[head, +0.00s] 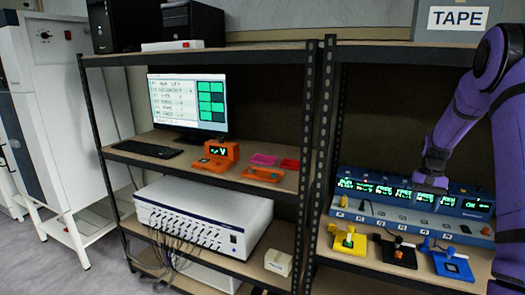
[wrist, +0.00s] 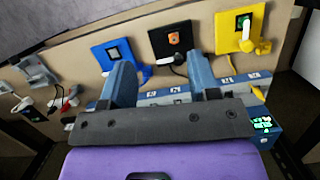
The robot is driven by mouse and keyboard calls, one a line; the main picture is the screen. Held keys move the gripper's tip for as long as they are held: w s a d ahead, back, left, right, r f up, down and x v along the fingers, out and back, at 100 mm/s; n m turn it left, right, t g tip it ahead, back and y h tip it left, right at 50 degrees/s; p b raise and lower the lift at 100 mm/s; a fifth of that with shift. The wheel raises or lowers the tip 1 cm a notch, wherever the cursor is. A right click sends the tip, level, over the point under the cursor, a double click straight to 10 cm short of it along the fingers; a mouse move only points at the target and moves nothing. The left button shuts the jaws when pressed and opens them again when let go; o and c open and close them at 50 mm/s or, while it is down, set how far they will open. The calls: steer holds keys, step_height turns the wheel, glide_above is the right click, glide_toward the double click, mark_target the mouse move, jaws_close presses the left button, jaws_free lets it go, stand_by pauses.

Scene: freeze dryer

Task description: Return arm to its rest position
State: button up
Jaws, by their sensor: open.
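My purple arm (head: 468,106) reaches in from the right in the head view. Its end is in front of the blue instrument with green displays (head: 365,188) on the right shelf. My gripper (wrist: 161,82) shows in the wrist view with its two blue-grey fingers apart and nothing seen between them. The fingertips point toward the shelf edge with the blue, black and yellow pads, and overlap part of the instrument in the picture. Whether they touch anything is unclear. In the head view the fingers are small and hard to make out.
A yellow pad (head: 348,243), a black pad (head: 399,252) and a blue pad (head: 452,264) lie in front of the instrument. A dark post (head: 322,140) divides the shelves. The left shelf holds a monitor (head: 188,102) and a white cabled box (head: 205,218).

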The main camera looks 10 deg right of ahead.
steer(key=s+a+r+n+t+h, duration=0.15)
steer(key=s+a+r, duration=0.35)
steer(key=a+r, duration=0.5)
steer(key=s+a+r+n+t, duration=0.2)
steer(key=s+a+r, duration=0.3)
steer(key=a+r, duration=0.5)
steer(key=s+a+r+n+t, duration=0.1)
steer(key=s+a, duration=0.4)
steer(key=s, duration=0.5)
steer(key=s+a+r+n+t, duration=0.2)
steer(key=s+a, duration=0.3)
steer(key=s, duration=0.5)
steer(key=shift+s+a+r+n+t, duration=0.15)
steer(key=shift+a+r+n+t, duration=0.15)
steer(key=shift+t, duration=0.25)
